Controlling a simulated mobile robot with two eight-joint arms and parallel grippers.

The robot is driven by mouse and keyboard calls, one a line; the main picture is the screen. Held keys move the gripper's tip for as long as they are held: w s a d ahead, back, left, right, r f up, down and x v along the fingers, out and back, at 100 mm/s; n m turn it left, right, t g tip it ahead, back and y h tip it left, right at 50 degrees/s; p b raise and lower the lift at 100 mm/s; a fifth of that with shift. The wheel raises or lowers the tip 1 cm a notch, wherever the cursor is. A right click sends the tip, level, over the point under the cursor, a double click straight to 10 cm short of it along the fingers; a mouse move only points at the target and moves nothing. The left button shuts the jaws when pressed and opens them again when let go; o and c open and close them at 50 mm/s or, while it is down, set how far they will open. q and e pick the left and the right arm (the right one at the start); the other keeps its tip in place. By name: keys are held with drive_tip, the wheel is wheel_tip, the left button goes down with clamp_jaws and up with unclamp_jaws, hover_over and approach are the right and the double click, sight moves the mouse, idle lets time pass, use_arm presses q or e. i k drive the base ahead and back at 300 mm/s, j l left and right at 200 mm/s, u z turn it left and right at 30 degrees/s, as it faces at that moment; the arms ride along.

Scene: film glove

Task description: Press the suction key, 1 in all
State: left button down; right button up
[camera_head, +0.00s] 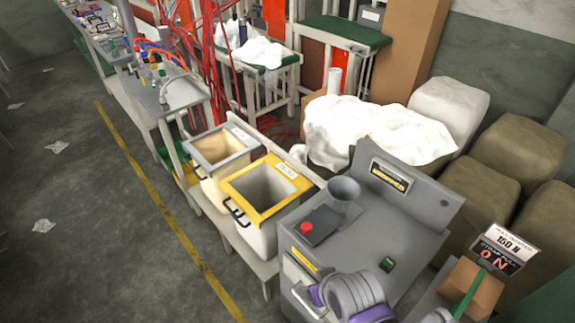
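A red round button (306,227) sits on a dark box (319,226) on top of the grey bench (358,238). A small green key or switch (388,264) lies on the same bench top, further right and nearer. No label readable here says which of them is the suction key. Neither stands out as pressed, and nothing covers them. I can make out no fingertips of my left or right gripper. A grey ribbed shape with purple parts (354,294) is at the bench's near edge; I cannot tell what it is.
A grey funnel-like cup (343,190) stands behind the dark box. A raised back panel (399,186) carries a yellow label. Two open bins, grey-rimmed (246,151) and yellow-rimmed (232,188), stand to the left. A lit sign (497,256) is at the right.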

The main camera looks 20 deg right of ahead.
sight(388, 262)
drive_tip(key=j+z, duration=0.15)
drive_tip(key=z, duration=0.75)
drive_tip(key=l+z, duration=0.1)
drive_tip(key=z, duration=0.3)
drive_tip(key=l+z, duration=0.15)
drive_tip(key=z, duration=0.3)
